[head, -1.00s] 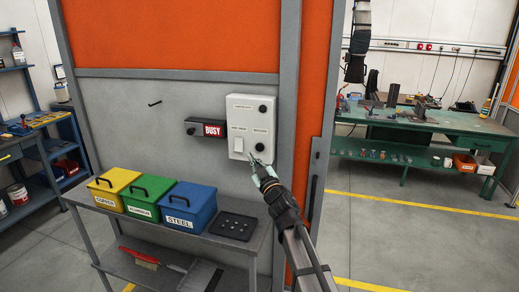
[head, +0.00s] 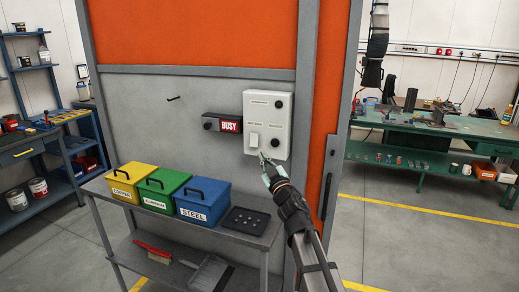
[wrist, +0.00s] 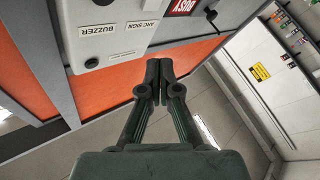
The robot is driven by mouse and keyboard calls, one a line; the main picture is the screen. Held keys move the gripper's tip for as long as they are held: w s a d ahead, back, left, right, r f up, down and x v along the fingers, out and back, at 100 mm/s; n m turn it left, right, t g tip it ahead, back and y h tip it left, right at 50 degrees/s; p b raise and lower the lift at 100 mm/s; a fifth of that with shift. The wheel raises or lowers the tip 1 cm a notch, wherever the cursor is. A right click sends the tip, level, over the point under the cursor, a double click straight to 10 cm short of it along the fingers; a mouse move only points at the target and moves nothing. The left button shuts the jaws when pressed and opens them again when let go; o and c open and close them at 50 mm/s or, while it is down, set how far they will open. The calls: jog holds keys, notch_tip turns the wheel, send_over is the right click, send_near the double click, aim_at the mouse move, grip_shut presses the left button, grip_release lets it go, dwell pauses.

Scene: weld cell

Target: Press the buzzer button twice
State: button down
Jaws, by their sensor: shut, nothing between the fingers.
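The light grey control box (head: 285,125) is mounted on the grey wall panel. The buzzer button (head: 275,143) is a dark round button at its lower right, beside a white rocker switch. In the wrist view, the closed fingertips (wrist: 159,64) appear apart from the button. Contact with the box cannot be told.
A red BUSY sign (head: 229,125) adjoins the box on the left. Below, a bench holds yellow (head: 124,190), green (head: 160,196) and blue (head: 201,212) bins and a black tray (head: 247,221).

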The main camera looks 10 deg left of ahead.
aim_at(275, 143)
jog(key=shift+w+d, duration=0.1)
jog(key=shift+d, duration=0.05)
jog(key=shift+w+d+p, duration=0.1)
jog(key=shift+w+d, duration=0.25)
jog(key=shift+w, duration=1.05)
jog(key=shift+w+d+p, duration=0.15)
jog(key=shift+w+d, duration=0.2)
jog(key=shift+w, duration=1.1)
jog(key=shift+w+d+p, duration=0.1)
jog(key=shift+w+d, duration=0.25)
jog(key=shift+w, duration=1.05)
jog(key=shift+w, duration=0.15)
jog(key=shift+w+d+p, duration=0.1)
jog(key=shift+w+p, duration=0.15)
jog(key=shift+p, duration=0.1)
jog(key=shift+w+d, duration=0.1)
jog(key=shift+w, duration=0.35)
jog(key=shift+s+a+p, duration=0.2)
jog(key=shift+s+p, duration=0.1)
jog(key=shift+s, duration=0.55)
jog(key=shift+s, duration=0.15)
